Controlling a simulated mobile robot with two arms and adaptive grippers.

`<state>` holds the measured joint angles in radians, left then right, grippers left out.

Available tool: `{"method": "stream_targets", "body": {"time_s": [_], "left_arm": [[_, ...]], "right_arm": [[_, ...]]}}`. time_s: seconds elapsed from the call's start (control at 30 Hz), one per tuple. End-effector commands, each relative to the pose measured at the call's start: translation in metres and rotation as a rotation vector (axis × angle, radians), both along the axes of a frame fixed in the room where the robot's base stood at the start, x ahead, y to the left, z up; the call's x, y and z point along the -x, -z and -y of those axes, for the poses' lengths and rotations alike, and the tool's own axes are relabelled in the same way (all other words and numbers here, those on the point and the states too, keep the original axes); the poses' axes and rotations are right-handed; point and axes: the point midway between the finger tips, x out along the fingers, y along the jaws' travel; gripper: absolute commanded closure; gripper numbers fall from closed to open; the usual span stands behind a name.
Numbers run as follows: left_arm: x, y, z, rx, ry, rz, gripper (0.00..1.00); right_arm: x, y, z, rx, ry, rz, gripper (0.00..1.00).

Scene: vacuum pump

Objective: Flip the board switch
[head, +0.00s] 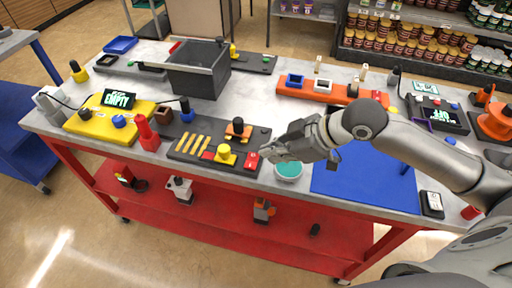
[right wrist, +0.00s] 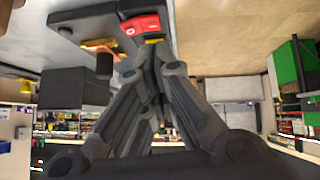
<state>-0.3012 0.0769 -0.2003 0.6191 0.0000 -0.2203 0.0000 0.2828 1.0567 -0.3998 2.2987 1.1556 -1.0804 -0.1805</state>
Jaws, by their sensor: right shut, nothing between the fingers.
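The dark board (head: 187,153) lies near the front edge of the table, with yellow strips, a yellow knob (head: 226,153) and an orange-and-black part (head: 238,129) on it. The red board switch (head: 251,161) sits at its right front corner. My right gripper (head: 265,154) is shut and empty, its tips right beside the switch. In the right wrist view the red switch (right wrist: 140,24), with a white mark, shows just beyond the closed fingertips (right wrist: 153,48). I cannot tell whether they touch or which way the switch is set. My left gripper is not in view.
A teal-filled bowl (head: 288,170) stands just right of the board, under my right gripper. A blue mat (head: 365,182) lies farther right. A red bottle (head: 146,134) and a yellow box with an EMPTY display (head: 88,123) stand left. A grey bin (head: 198,82) stands behind.

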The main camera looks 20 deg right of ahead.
Motion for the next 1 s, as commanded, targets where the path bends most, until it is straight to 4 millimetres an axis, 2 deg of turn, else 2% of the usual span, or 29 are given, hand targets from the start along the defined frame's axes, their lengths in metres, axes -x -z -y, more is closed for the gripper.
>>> {"method": "stream_targets", "body": {"time_s": [0.1, 0.33, 0.77, 1.0], "left_arm": [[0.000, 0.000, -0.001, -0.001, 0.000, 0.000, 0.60], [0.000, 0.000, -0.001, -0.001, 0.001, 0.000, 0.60], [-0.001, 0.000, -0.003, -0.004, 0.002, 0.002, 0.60], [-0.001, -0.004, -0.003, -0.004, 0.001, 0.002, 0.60]], "right_arm": [[-0.008, -0.025, 0.015, 0.001, -0.007, 0.016, 1.00], [-0.014, -0.053, 0.028, -0.019, -0.001, 0.025, 1.00], [-0.015, -0.057, 0.029, -0.025, -0.001, 0.026, 1.00], [-0.021, -0.048, 0.021, -0.030, -0.001, 0.024, 1.00]]}}
